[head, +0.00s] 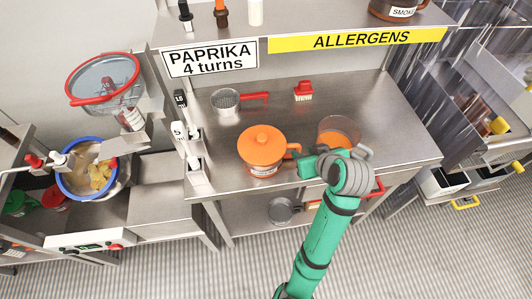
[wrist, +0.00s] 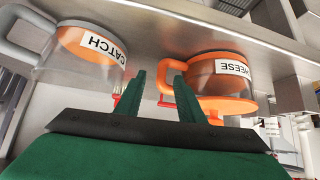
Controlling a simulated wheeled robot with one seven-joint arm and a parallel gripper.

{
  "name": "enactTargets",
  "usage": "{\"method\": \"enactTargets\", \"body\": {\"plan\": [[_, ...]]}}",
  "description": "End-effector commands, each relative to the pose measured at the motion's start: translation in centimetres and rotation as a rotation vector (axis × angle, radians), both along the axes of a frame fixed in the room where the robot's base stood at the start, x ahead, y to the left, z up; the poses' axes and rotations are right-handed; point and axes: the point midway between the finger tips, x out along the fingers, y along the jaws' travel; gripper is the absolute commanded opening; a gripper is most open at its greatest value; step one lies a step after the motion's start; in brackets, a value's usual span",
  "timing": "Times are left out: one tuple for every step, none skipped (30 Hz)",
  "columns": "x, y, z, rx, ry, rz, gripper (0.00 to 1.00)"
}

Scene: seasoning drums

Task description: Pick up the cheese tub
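The cheese tub (head: 262,150) is an orange lidded tub with a side handle, upright on the steel counter. In the wrist view the cheese tub (wrist: 222,72) is at upper right, its label partly cut off as "EESE". Its orange handle (wrist: 162,68) shows between the two green fingertips. My gripper (head: 300,163) is at the handle on the tub's right side. In the wrist view my gripper (wrist: 160,78) is open, with a gap between its fingers. Whether a finger touches the handle I cannot tell.
A clear tub labelled "CATCH" (wrist: 80,48) stands close beside my gripper; my wrist partly covers this tub (head: 338,130) in the head view. A strainer (head: 226,100) and a red brush (head: 303,91) lie behind. A sign shelf (head: 358,40) overhangs the back.

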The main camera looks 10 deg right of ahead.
Motion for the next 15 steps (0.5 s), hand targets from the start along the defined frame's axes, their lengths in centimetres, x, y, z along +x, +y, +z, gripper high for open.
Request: {"method": "enactTargets", "body": {"plan": [[0.3, 0.1, -0.4, 0.001, 0.001, 0.001, 0.35], [0.5, 0.2, -0.6, 0.001, 0.001, 0.001, 0.35], [0.7, 0.2, -0.7, 0.001, 0.0, 0.001, 0.35], [0.7, 0.2, -0.8, 0.001, 0.0, 0.001, 0.35], [0.8, 0.2, -0.9, 0.0, 0.0, 0.0, 0.35], [1.0, 0.2, -1.1, 0.001, 0.001, 0.0, 0.35], [1.1, 0.2, -1.3, 0.001, 0.002, 0.0, 0.35], [1.3, 0.3, -1.5, 0.001, 0.001, -0.001, 0.35], [1.6, 0.4, -2.0, 0.001, 0.002, 0.0, 0.35], [1.8, 0.5, -2.3, 0.002, 0.003, 0.001, 0.35], [2.2, 0.7, -2.7, 0.003, 0.002, 0.001, 0.35], [2.5, 0.9, -3.1, 0.002, 0.003, 0.004, 0.35], [2.8, 1.0, -3.4, 0.001, 0.002, 0.004, 0.35], [3.2, 1.0, -3.7, 0.001, 0.002, 0.004, 0.35], [3.5, 1.1, -4.0, 0.001, 0.002, 0.004, 0.35]]}}
